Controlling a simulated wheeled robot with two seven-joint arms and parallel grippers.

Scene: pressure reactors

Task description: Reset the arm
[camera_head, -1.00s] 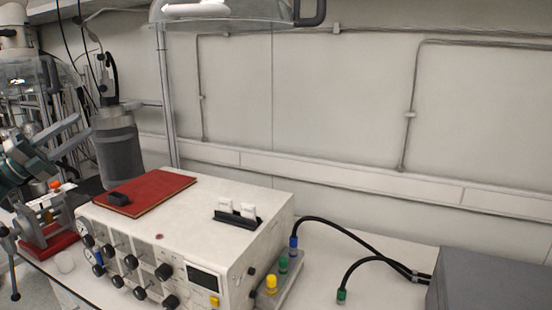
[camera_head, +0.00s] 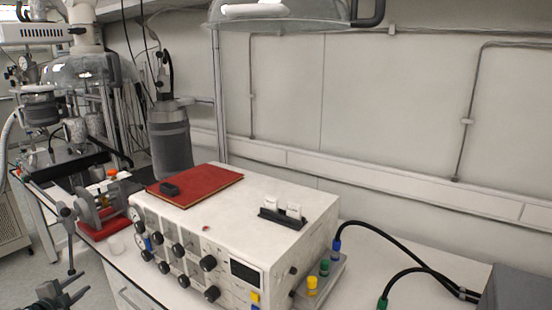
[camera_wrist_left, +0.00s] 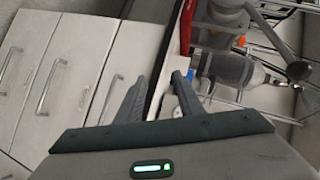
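My left gripper (camera_head: 80,287) is low at the bottom left corner of the head view, in front of the bench and apart from the things on it. In the left wrist view its two dark fingers (camera_wrist_left: 160,82) stand apart with nothing held between them. White drawer fronts with handles (camera_wrist_left: 52,88) lie to the left of the fingers, and the bench edge shows behind them. My right gripper is not in view.
A white control box (camera_head: 250,215) with knobs stands on the bench, with a red book (camera_head: 205,186) on top. Left of it is a red-based stand (camera_head: 100,222). A grey cylinder (camera_head: 171,145) stands behind. Floor (camera_head: 35,265) shows at the left.

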